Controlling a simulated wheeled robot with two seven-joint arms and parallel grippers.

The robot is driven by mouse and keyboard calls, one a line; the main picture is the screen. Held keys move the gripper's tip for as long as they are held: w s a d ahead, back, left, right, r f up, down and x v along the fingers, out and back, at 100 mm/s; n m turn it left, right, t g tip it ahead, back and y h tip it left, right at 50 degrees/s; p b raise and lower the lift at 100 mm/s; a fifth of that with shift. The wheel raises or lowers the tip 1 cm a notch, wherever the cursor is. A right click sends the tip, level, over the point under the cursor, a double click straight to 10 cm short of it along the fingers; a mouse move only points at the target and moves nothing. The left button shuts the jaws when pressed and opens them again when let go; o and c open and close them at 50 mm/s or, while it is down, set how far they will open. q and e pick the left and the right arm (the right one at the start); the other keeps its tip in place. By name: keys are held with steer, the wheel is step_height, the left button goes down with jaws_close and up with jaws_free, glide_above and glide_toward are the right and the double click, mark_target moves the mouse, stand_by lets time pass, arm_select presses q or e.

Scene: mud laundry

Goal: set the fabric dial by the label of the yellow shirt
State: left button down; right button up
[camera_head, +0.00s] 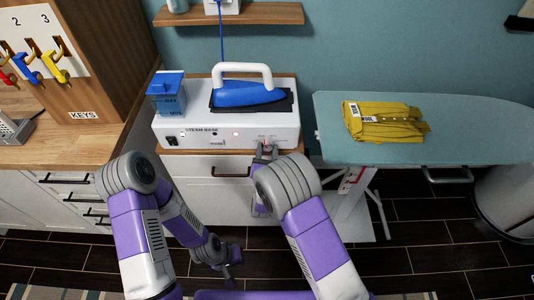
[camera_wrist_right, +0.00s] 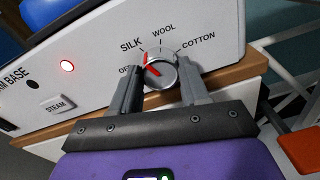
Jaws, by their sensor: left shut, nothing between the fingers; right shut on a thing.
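The yellow shirt (camera_head: 400,121) lies folded on the ironing board. Its white label (camera_head: 367,119) appears to read WOOL, in small print. The fabric dial (camera_wrist_right: 161,73) is a round silver knob on the front of the white steam base (camera_head: 190,133). Its red pointer tilts up and left, about toward SILK; WOOL is at the top and COTTON to the right. My right gripper (camera_wrist_right: 157,88) is shut on the dial, one finger on each side; in the head view the gripper (camera_head: 266,150) partly hides it. My left gripper (camera_head: 230,277) is shut and empty, low over the floor.
A blue iron (camera_head: 248,94) rests on top of the steam base, beside a blue water tank (camera_head: 167,95). A red light (camera_wrist_right: 67,66) glows on the panel near the STEAM button (camera_wrist_right: 56,104). The ironing board (camera_head: 470,125) stands to the right; a key rack is at left.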

steer(key=m+b, duration=0.6)
steer(key=shift+f+y, duration=0.2)
steer(key=shift+y, duration=0.1)
steer(key=shift+r+m+b, duration=0.15)
steer(key=shift+m+b, duration=0.65)
steer(key=shift+m, duration=0.6)
steer(key=o, duration=1.1)
steer(key=shift+c, duration=0.2)
steer(key=shift+r, duration=0.1)
steer(key=s+p, duration=0.1)
steer(key=s, duration=0.6)
steer(key=shift+s+r, duration=0.15)
steer(key=shift+s, duration=0.15)
